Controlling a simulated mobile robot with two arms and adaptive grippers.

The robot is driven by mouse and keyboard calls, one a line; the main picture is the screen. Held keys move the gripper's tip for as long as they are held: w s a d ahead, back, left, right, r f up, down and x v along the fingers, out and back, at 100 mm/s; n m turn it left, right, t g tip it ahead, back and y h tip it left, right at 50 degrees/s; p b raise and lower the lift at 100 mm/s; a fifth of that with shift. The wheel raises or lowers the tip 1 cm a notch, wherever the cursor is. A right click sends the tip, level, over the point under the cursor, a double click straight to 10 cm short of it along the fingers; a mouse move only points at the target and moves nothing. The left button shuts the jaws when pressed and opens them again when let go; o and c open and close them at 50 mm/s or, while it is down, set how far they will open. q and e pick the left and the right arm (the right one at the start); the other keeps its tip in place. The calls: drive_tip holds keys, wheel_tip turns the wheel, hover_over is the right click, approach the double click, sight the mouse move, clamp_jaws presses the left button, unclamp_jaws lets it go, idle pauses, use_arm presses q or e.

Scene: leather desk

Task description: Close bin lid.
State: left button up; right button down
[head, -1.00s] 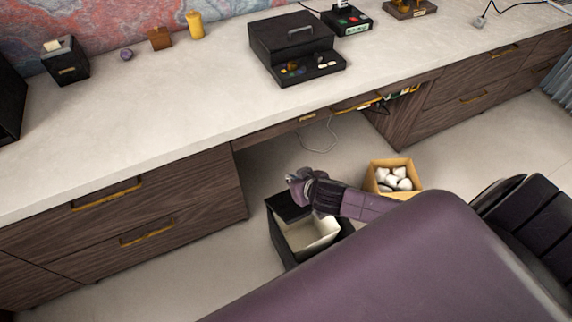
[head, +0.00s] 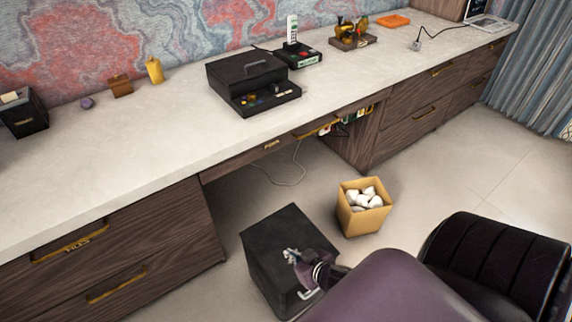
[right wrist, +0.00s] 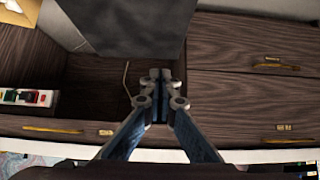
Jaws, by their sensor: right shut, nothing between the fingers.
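The black bin (head: 262,276) stands on the floor in front of the desk's knee space. Its flat black lid (head: 278,230) lies over the top in the head view, and no white inside shows there. My right gripper (head: 291,256) is shut and empty, over the near right part of the lid; I cannot tell whether it touches. In the right wrist view, the shut fingertips (right wrist: 160,76) are just below a dark grey panel of the bin (right wrist: 130,28). My left gripper is out of view.
A yellow-tan box (head: 362,222) with several white crumpled pieces stands right of the bin. The desk (head: 150,135) and its wooden drawers (head: 110,262) are behind and to the left. A black chair (head: 500,265) is at the right. A thin cable (head: 300,165) hangs under the desk.

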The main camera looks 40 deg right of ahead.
drive_tip(key=shift+s+f, duration=0.25)
drive_tip(key=shift+f, duration=0.05)
drive_tip(key=v, duration=1.2)
